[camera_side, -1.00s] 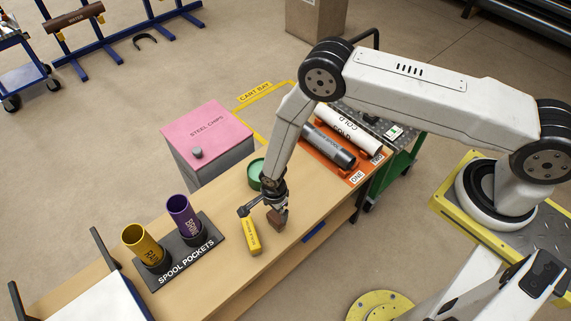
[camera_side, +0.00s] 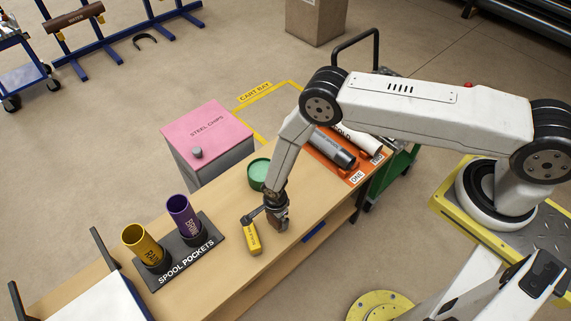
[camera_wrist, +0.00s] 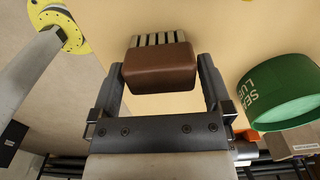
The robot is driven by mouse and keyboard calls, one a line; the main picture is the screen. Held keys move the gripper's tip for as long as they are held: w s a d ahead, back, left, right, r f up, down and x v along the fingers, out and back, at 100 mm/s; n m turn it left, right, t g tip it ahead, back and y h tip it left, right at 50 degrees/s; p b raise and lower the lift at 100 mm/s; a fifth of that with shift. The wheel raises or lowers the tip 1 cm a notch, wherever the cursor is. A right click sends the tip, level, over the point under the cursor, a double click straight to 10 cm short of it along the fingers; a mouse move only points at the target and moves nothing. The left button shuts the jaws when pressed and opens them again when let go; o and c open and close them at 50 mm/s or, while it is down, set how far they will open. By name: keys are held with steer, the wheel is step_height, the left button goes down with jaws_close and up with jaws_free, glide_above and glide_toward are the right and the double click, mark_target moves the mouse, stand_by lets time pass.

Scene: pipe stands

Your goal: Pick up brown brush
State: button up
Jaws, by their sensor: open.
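The brown brush (camera_wrist: 158,68) shows in the wrist view as a rounded brown block with a row of pale and dark bristle strips along its far side. My gripper (camera_wrist: 161,78) is open, with one finger on each side of the brush. I cannot tell whether either finger touches it. In the side view my gripper (camera_side: 277,216) is low over the wooden bench and hides most of the brush (camera_side: 285,225).
Spool pockets (camera_side: 188,251) hold yellow and purple tubes. A pink-topped bin (camera_side: 207,133) is beyond the bench.

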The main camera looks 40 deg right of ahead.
steer(key=shift+f, duration=0.85)
steer(key=c, duration=1)
steer(key=shift+r, duration=0.2)
